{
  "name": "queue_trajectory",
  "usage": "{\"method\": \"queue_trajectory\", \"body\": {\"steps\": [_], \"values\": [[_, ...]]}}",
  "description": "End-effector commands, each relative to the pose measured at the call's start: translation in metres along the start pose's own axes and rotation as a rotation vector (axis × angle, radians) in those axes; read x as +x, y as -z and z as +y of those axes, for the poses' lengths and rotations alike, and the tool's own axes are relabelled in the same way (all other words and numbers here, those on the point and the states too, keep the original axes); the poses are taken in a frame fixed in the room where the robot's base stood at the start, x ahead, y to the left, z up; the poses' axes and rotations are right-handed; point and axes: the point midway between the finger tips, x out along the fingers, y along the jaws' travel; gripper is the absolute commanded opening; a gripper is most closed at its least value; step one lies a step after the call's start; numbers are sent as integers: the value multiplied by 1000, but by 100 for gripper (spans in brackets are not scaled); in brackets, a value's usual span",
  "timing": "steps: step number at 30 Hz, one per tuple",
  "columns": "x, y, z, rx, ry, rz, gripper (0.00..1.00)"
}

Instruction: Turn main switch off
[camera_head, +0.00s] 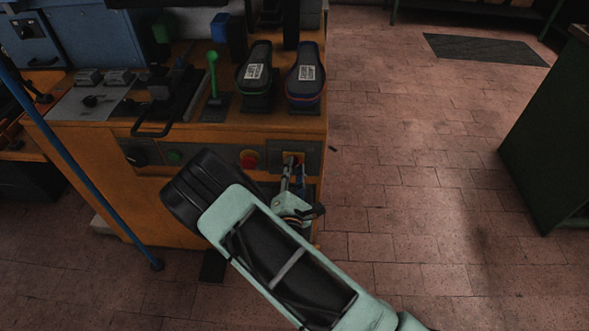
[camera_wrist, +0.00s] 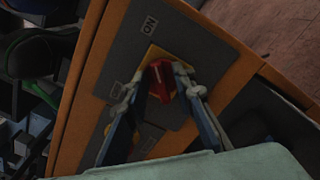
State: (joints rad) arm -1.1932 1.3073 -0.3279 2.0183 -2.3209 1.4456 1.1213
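The main switch is a red rotary knob (camera_wrist: 160,82) on a yellow plate (camera_wrist: 153,52), set in a grey panel (camera_wrist: 118,50) on the orange cabinet front. An "ON" label (camera_wrist: 150,24) is above it in the wrist view, and a second small label (camera_wrist: 112,90), hard to read, is to its left. My gripper (camera_wrist: 160,72) has its two fingers apart, one on each side of the red knob. I cannot tell whether they touch it. In the head view my gripper (camera_head: 292,166) is at the yellow plate (camera_head: 293,158), covering most of the knob.
A red button (camera_head: 249,159) on a yellow base and a green button (camera_head: 175,157) are left of the switch. A blue pole (camera_head: 75,165) leans at left. The tiled floor at right is clear.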

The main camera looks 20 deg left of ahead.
Motion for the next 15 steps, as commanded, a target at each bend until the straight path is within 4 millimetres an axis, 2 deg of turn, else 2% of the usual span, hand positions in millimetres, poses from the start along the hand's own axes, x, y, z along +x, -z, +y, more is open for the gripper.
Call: {"method": "queue_trajectory", "body": {"steps": [1,6,15], "values": [[0,0,0,0,0,0,16],[0,0,0,0,0,0,0],[0,0,0,-11,0,0,0]]}}
